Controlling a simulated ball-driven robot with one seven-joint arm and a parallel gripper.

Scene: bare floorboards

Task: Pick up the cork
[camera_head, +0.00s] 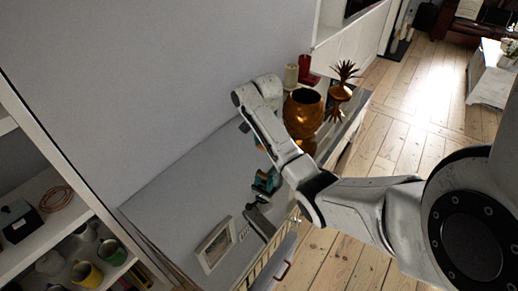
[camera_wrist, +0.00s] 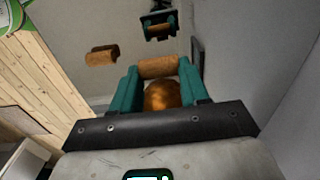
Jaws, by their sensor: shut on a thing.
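In the wrist view my gripper (camera_wrist: 158,70) has teal fingers, and they are shut on a brown cork (camera_wrist: 158,67). The cork lies crosswise between the fingertips. A similar brown cork shape (camera_wrist: 101,55) shows to the left, apart from the fingers, over the grey surface. Farther up is a small teal-and-brown shape that looks like a mirror image of the gripper with the cork. In the head view my arm hides much of the gripper, and I cannot make out the cork there.
A copper vase (camera_head: 303,113) stands beside my arm and also shows between the fingers in the wrist view (camera_wrist: 162,96). A pineapple ornament (camera_head: 341,95) and red (camera_head: 306,68) and cream candles (camera_head: 291,76) stand close by. A picture frame (camera_head: 214,245) is nearer. Open floor lies right.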

